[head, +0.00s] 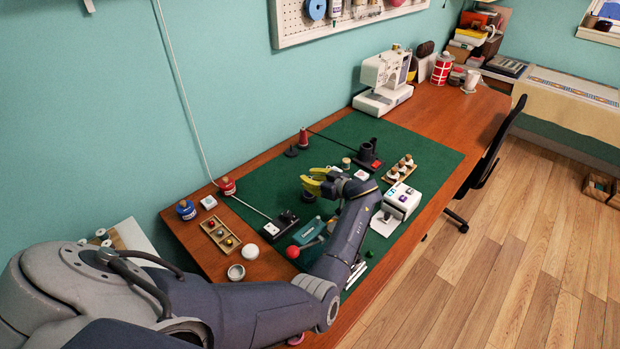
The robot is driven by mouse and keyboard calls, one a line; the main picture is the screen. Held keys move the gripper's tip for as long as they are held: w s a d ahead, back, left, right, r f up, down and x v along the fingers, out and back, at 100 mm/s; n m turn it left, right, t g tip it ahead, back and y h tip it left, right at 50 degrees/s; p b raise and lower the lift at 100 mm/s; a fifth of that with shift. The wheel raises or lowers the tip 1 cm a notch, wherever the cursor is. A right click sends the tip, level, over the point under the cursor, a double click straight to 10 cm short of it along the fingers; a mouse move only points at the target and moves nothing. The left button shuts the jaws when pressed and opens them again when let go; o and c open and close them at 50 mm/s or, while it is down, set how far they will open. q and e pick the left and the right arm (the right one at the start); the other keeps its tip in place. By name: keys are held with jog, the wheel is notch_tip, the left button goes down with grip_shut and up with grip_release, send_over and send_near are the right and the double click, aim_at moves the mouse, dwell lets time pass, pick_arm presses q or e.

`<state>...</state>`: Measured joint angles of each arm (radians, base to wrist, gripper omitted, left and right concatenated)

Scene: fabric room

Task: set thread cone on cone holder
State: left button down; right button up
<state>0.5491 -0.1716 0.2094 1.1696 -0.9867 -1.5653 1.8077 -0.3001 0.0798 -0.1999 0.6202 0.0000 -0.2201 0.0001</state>
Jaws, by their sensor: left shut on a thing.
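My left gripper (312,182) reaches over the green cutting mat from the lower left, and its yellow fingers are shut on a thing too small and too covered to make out. A red thread cone (303,138) stands upright on the mat's far left part, beyond and apart from the gripper. A small low black piece (291,152), perhaps the cone holder, sits beside it. A black stand (368,158) with upright parts is to the gripper's right; I cannot tell which is the cone holder. My right gripper is out of view.
The green mat (425,152) lies on a wooden table (450,118). A white sewing machine (386,82) stands at the back. A white box (402,200) and a tray of spools (400,168) lie right of the gripper. Blue (186,209) and red (227,185) jars stand left.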

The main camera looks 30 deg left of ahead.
pick_arm(q)
jog(key=c, duration=1.5)
grip_release()
